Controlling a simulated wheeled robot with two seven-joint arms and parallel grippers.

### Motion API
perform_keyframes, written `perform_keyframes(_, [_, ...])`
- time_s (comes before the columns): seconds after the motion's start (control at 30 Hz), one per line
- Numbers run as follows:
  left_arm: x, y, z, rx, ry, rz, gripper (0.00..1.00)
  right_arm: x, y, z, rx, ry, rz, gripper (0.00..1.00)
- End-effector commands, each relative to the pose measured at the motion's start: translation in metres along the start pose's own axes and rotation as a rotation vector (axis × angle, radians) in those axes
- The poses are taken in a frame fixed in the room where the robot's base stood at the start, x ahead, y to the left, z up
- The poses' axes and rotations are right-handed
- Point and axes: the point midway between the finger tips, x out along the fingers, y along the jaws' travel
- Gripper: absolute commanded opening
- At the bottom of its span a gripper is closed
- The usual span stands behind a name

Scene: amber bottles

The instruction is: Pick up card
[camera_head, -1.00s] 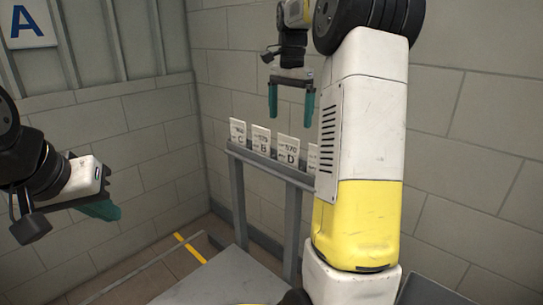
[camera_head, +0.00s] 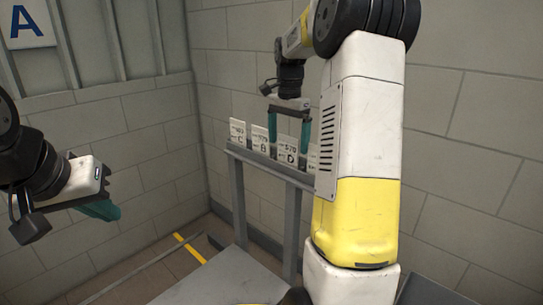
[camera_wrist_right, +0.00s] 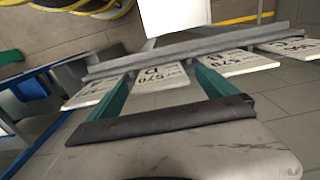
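Several white cards with black print stand in a row on a narrow grey rail: card C (camera_head: 237,133), card B (camera_head: 259,141), card D (camera_head: 287,153) and one mostly hidden behind my right arm. My right gripper (camera_head: 289,143) is open, its teal fingers pointing down on either side of card D. In the right wrist view the open fingers (camera_wrist_right: 163,76) straddle card D (camera_wrist_right: 160,78), with visible gaps at its sides. Card B (camera_wrist_right: 238,64) is beside one finger. My left gripper (camera_head: 102,209) is far left, away from the cards; its finger gap is not clear.
The grey rail (camera_head: 235,150) stands on posts near the block wall. A grey surface (camera_head: 225,275) lies in front of and below it. A sign with letter A (camera_head: 27,22) hangs at upper left. Open floor lies between my left gripper and the rail.

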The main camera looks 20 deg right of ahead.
Motion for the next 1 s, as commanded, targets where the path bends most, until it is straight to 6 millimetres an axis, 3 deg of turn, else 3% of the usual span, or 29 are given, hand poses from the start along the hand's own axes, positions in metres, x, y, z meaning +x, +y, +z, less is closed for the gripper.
perform_keyframes(0.03, [0.0, 0.0, 0.0, 0.0, 0.0, 0.0, 0.0, 0.0, 0.0, 0.0, 0.0, 0.0, 0.0, 0.84])
perform_keyframes(0.4, [0.0, 0.0, 0.0, 0.0, 0.0, 0.0, 0.0, -0.001, 0.0, 0.0, 0.0, 0.0, -0.001, 0.14])
perform_keyframes(0.77, [0.0, 0.0, 0.0, 0.0, 0.0, 0.0, 0.0, -0.006, -0.001, 0.0, -0.001, 0.002, -0.002, 0.14])
perform_keyframes(1.0, [0.0, 0.0, 0.0, 0.0, 0.0, 0.0, 0.0, -0.037, -0.001, 0.0, 0.0, 0.003, -0.004, 0.14])
